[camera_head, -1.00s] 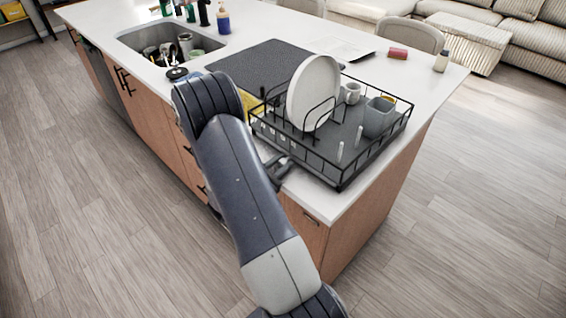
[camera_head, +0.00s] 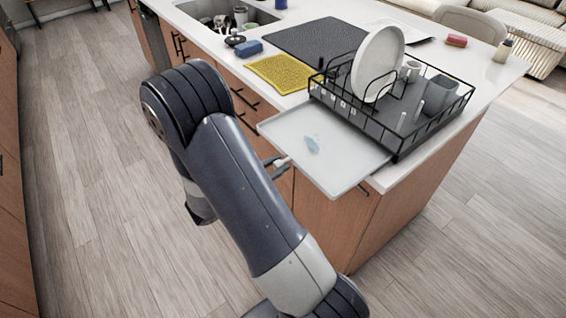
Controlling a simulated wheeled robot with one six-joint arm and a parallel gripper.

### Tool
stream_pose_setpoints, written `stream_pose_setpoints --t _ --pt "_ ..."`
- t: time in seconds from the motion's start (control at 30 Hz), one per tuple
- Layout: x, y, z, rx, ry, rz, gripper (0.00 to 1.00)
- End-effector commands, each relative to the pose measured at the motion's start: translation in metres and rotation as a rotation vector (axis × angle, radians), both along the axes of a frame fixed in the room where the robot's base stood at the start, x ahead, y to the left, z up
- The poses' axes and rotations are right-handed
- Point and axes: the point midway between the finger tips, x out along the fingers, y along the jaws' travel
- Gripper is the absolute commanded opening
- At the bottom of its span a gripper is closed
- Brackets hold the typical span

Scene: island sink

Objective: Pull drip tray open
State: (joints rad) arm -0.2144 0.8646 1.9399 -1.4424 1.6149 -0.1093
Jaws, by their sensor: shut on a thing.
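The drip tray (camera_head: 345,165) is a pale, flat tray with a small bluish puddle on it. It sticks out from under the black wire dish rack (camera_head: 400,157), past the counter's front edge. My gripper (camera_head: 279,162) is at the tray's outer front edge and is shut on it. My arm hides most of the gripper; only a small part of the fingers shows. The rack stands on the counter corner and holds a white plate (camera_head: 378,62), a mug (camera_head: 411,71) and a grey cup (camera_head: 441,92).
The sink is at the back left. Cabinet handles stick out below the counter. Floor in front is clear.

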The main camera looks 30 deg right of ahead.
Motion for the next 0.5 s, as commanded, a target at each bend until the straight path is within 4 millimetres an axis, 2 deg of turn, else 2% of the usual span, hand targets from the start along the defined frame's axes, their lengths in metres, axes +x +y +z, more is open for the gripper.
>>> stream_pose_setpoints --t 0.43,0.47,0.5 --pt "-0.0005 0.0033 0.0009 -0.003 0.000 -0.002 0.00" --pt "-0.0005 0.0033 0.0009 -0.003 0.000 -0.002 0.24" --pt "-0.0003 0.0033 0.0008 -0.002 0.000 -0.001 0.27"
